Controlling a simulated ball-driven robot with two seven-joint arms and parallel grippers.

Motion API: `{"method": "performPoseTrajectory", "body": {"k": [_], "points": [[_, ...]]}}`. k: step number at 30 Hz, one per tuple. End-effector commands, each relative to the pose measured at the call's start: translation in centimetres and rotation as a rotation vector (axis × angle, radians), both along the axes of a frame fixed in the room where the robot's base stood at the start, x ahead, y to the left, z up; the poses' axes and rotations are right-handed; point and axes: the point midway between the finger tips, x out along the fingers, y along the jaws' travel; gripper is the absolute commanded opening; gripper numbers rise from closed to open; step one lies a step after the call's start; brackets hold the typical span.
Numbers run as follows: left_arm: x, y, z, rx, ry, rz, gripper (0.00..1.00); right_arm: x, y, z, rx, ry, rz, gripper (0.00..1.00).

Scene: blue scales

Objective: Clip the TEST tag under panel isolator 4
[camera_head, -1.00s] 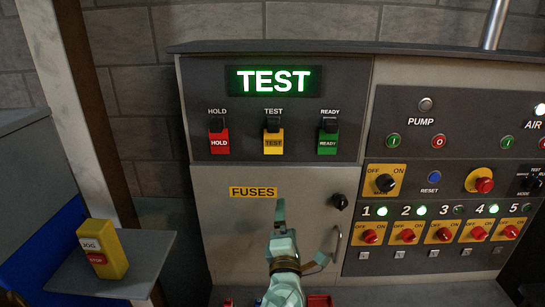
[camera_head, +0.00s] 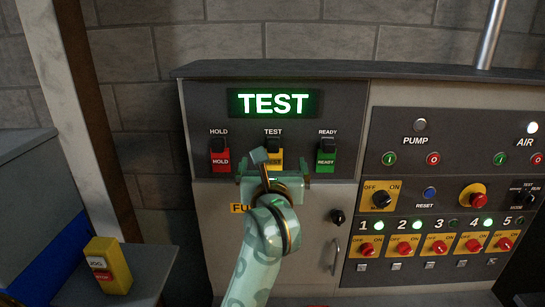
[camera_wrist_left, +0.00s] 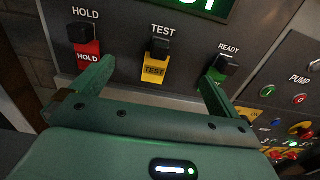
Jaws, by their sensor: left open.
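The yellow TEST tag (camera_wrist_left: 154,71) hangs from a black holder under the TEST label, between the HOLD and READY tags. In the head view the TEST tag (camera_head: 275,154) is partly hidden by my left gripper (camera_head: 272,170). That gripper is open and faces the tag row. In the wrist view its fingers stand apart, one on each side of the TEST tag and short of touching it as far as I can tell. Panel isolator 4 (camera_head: 474,244) is a red knob on a yellow plate at lower right, with a small pale fitting (camera_head: 461,263) below it. My right gripper is out of view.
The red HOLD tag (camera_head: 220,160) and green READY tag (camera_head: 327,161) hang close on either side. A lit TEST display (camera_head: 273,103) is above. The fuse door has a black knob (camera_head: 337,216) and handle. A yellow pendant (camera_head: 108,266) stands on a shelf at left.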

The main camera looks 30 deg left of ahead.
Motion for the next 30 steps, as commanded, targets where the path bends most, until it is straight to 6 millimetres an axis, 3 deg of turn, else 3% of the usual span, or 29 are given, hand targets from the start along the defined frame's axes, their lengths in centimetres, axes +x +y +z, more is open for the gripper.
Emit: {"method": "performPoseTrajectory", "body": {"k": [18,30], "points": [[6.4,4.0,-0.1,0.002,0.0,0.002,1.0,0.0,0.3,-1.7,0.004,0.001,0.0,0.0],[7.4,4.6,0.0,0.001,0.0,0.001,1.0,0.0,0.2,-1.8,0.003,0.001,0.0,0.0]]}}
